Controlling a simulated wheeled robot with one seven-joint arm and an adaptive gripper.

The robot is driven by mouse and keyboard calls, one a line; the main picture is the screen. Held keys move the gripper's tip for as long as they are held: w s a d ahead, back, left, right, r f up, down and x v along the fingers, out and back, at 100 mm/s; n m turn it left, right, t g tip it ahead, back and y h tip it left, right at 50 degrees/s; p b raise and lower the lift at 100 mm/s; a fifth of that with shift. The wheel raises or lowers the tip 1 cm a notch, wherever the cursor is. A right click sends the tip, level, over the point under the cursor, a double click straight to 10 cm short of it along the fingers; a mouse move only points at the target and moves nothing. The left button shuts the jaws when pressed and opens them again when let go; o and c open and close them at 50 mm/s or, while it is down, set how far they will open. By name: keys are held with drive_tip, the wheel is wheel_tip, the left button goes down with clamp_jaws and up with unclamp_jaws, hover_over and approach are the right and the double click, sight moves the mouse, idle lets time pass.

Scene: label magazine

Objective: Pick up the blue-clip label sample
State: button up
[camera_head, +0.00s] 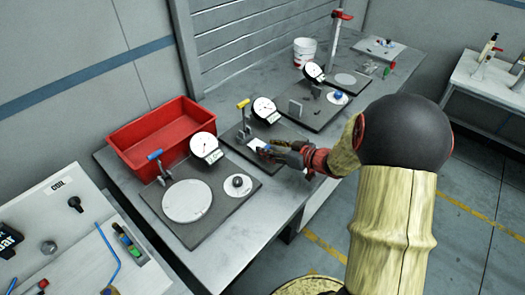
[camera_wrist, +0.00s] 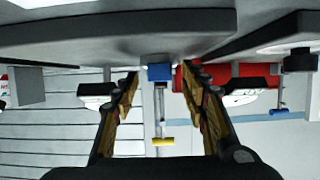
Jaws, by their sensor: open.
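The blue clip (camera_wrist: 159,73) of the label sample shows in the wrist view, midway between my two fingertips. There is clear space on both sides of it, and its distance from the tips is hard to judge. My gripper (camera_wrist: 161,80) is open with nothing held. In the head view, my gripper (camera_head: 268,152) is low over the middle grey plate. A small white and blue piece (camera_head: 256,143), apparently the label sample, lies by the fingertips and is partly hidden by them.
A dial gauge (camera_head: 264,108) and a yellow-handled lever (camera_head: 243,105) stand just behind my gripper. A red bin (camera_head: 160,135) and a plate with a white disc (camera_head: 187,201) are to the left. More gauges and a white bucket (camera_head: 304,51) are farther back.

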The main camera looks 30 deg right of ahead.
drive_tip(key=shift+w, duration=0.1)
drive_tip(key=shift+c, duration=1.2)
drive_tip(key=c, duration=0.6)
drive_tip(key=shift+o, duration=0.2)
